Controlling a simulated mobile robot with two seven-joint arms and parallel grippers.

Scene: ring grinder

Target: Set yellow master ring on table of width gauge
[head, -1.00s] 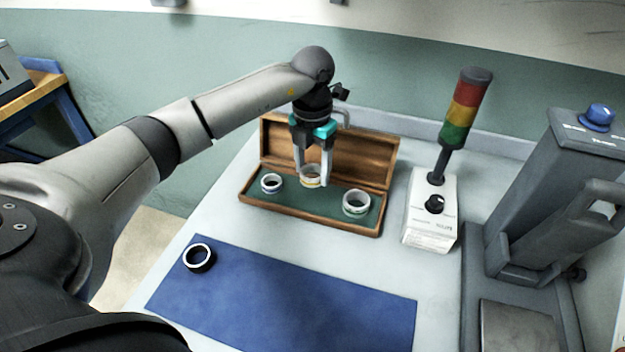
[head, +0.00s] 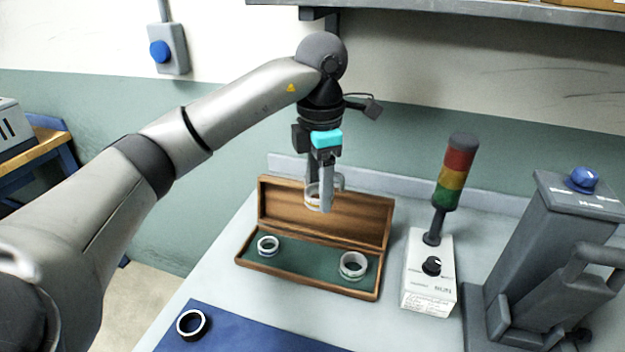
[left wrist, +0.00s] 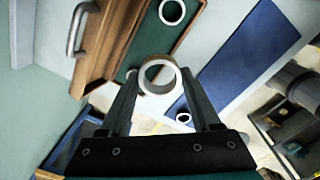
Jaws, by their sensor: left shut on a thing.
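My left gripper (head: 320,203) is shut on the yellow master ring (head: 312,198), a pale metal ring with a yellow band. It holds the ring in the air above the open wooden case (head: 310,287), in front of its raised lid. In the left wrist view the ring (left wrist: 146,76) sits between the fingertips, with its bore facing the camera. The width gauge is not labelled legibly; a grey machine (head: 540,245) with a blue knob stands at the right, and its flat table is not in the head view now. My right gripper is not in view.
Two other rings, one left (head: 267,245) and one right (head: 352,265), stay in the case. A white box (head: 428,285) with a signal tower (head: 455,175) stands between case and machine. A black-sided ring (head: 192,324) lies on the blue mat (head: 240,335).

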